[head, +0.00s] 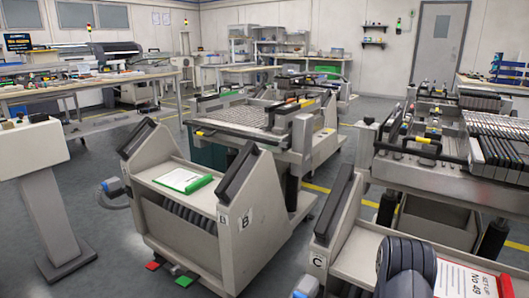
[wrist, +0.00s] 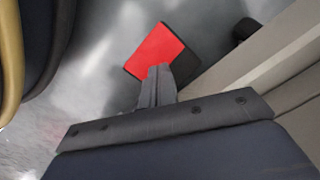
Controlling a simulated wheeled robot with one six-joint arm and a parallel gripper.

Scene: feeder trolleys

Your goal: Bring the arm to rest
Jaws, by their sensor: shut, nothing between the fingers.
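My gripper (wrist: 160,72) shows in the wrist view with its fingers together and nothing between them. It points down toward a grey floor (wrist: 100,75), over or just short of a flat red pad with a dark edge (wrist: 155,50). I cannot tell the gap between the fingertips and the pad. In the head view a dark, ribbed, rounded part of what looks like my arm stands at the bottom right, in front of trolley C (head: 342,228). The gripper itself does not show there.
Trolley B (head: 262,215) stands in the middle with a green-edged card (head: 183,180) on it; red (head: 153,266) and green (head: 187,279) pedals lie at its foot. A set-up sheet (head: 465,281) lies on trolley C. A grey pedestal (head: 48,205) stands left, with open floor between.

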